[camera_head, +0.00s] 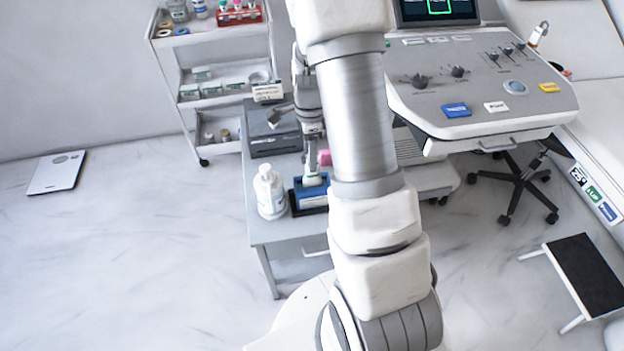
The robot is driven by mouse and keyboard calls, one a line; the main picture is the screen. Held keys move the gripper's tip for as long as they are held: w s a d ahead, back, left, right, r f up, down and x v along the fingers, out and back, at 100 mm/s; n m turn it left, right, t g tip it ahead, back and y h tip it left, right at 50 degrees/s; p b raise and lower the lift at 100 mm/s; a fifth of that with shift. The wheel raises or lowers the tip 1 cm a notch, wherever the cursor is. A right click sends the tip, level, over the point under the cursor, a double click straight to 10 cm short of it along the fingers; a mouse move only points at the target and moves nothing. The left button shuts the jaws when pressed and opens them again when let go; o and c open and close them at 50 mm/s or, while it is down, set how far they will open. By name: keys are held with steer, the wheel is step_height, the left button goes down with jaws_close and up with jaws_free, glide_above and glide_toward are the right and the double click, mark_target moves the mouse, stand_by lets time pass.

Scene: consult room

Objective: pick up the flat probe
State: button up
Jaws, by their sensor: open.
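I cannot single out the flat probe with certainty. A probe with a white body and an orange part (538,34) stands at the right edge of the ultrasound console (510,112); its shape is too small to judge. My arm fills the middle of the view, and its far end hangs down behind it. My gripper (312,178) is low over a blue tray (311,200) on the grey side table (285,231). The fingers are small and partly hidden, and nothing is clearly held between them. A pink item (325,157) shows just behind the gripper.
A white pump bottle (269,192) stands close left of the blue tray. A dark box (272,140) with a small grey item on it sits behind. A supply trolley (214,54) is at back left. A wheeled stool (519,180) and step (588,272) are right. Left floor is mostly clear.

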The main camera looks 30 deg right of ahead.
steer(key=shift+s+d+f+b, duration=0.15)
steer(key=shift+f+b, duration=0.2)
steer(key=shift+f, duration=1.35)
steer(key=shift+d+f+b, duration=0.1)
steer(key=shift+f+b, duration=0.2)
steer(key=shift+f, duration=1.4)
jaws_close()
